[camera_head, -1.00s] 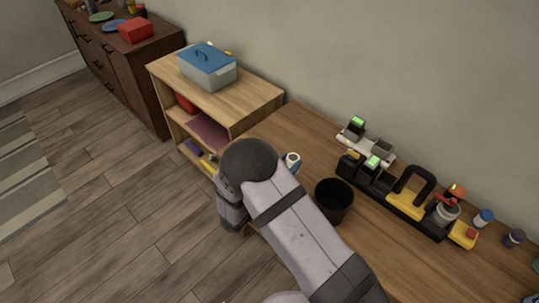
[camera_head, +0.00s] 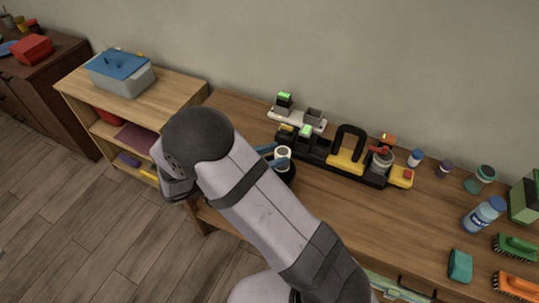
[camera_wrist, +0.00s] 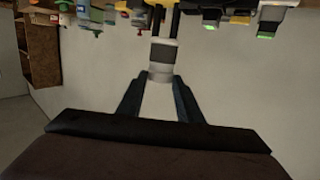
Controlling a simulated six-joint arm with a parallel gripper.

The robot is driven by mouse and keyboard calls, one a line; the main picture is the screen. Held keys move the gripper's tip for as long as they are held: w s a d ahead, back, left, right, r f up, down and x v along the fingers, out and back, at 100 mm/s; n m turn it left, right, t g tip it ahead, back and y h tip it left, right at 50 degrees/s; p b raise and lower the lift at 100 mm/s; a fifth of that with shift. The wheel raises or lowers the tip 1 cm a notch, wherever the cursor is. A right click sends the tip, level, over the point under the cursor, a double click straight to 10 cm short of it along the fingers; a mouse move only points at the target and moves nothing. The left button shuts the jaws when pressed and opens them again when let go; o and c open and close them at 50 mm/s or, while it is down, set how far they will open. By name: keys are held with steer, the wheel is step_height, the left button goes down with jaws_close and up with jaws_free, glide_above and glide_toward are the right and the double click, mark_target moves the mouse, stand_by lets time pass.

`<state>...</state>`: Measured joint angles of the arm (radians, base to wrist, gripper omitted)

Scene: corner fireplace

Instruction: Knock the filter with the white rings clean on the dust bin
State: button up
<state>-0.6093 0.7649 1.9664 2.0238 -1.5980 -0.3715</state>
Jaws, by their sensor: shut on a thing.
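My gripper (camera_head: 272,156) has blue fingers and is shut on the filter with the white rings (camera_head: 283,153). In the wrist view, my gripper (camera_wrist: 160,80) grips the lower end of this filter (camera_wrist: 163,53), which has pale ends around a dark middle band. The black dust bin (camera_head: 288,174) stands on the wooden bench, mostly hidden behind my arm and the filter. The filter shows over the bin's far rim in the head view; I cannot tell whether they touch.
Bottles, brushes and a teal sponge (camera_head: 460,266) lie on the right. A shelf with a blue-lidded box (camera_head: 120,73) is on the left. The bench (camera_head: 400,215) is clear in the middle.

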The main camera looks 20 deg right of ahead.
step_height(320, 180, down, 6)
steer(key=b, duration=0.5)
steer(key=shift+b, duration=0.35)
stand_by(0.4)
step_height(320, 180, down, 2)
steer(key=shift+f+b, duration=0.2)
steer(key=shift+b, duration=0.5)
steer(key=shift+r+p, duration=1.25)
steer(key=shift+c, duration=0.5)
steer(key=shift+f, duration=0.1)
